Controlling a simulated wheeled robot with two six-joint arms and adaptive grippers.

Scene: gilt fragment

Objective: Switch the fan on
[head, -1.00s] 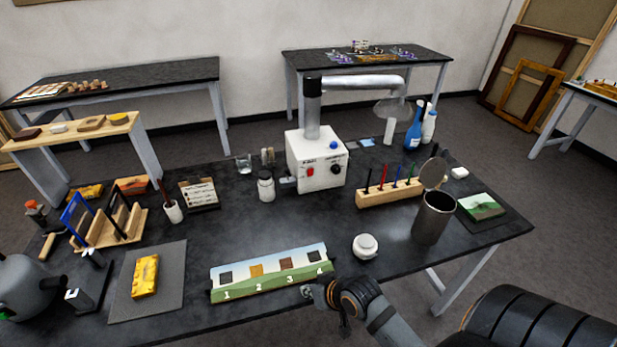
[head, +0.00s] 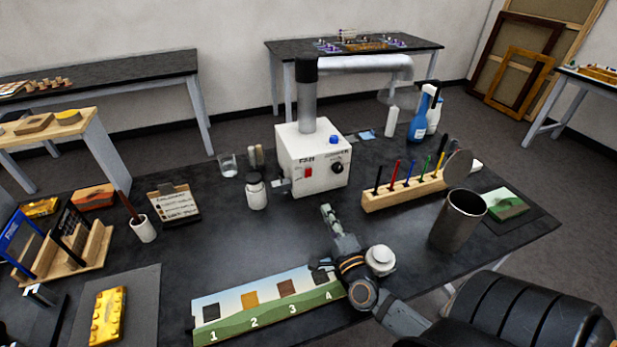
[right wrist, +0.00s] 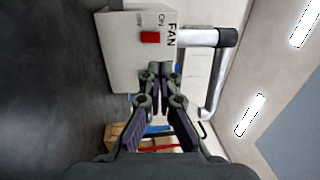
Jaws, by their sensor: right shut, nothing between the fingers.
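The fan unit is a white box (head: 318,178) with a grey duct rising from its top. Its front carries a red switch (head: 309,172) under the word FAN, a black knob (head: 337,168) and a blue button on top. In the right wrist view the red switch (right wrist: 150,37) shows beside ON and OFF marks; I cannot tell which way it is set. My right gripper (head: 327,211) is shut and empty, in front of the box and apart from it. My left gripper is not clearly in view.
A white jar (head: 257,194) stands left of the box. A wooden rack of coloured pens (head: 405,192) and a metal can (head: 459,222) stand right. A numbered strip (head: 268,304) lies in front. A white round jar (head: 380,260) is beside my right wrist.

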